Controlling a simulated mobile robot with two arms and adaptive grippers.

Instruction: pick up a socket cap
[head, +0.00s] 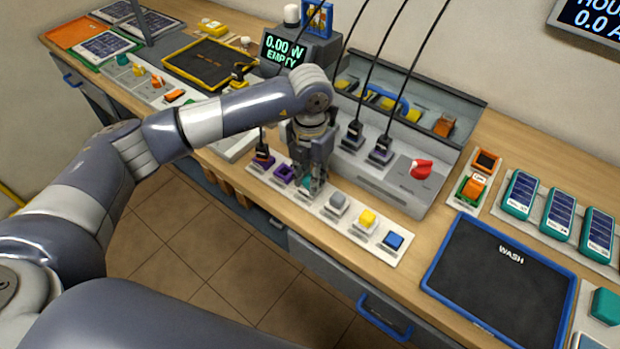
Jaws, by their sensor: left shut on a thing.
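A white strip (352,227) along the bench's front edge carries a row of socket caps. On it I see a grey cap (338,203), a yellow cap (367,218) and a blue cap (393,241) to the right of my gripper, and a purple square piece (284,173) to the left. My left gripper (309,188) points down over the strip and is shut on a teal cap (306,182), mostly hidden between the fingers. I cannot tell whether that cap is clear of the strip. My right gripper is not in view.
A grey console (391,184) with black plugs on cables and a red cap stands just behind the strip. A WASH tray (430,283) and teal cells (561,213) lie to the right. A yellow-rimmed black tray (168,66) and a display unit (284,50) are farther back.

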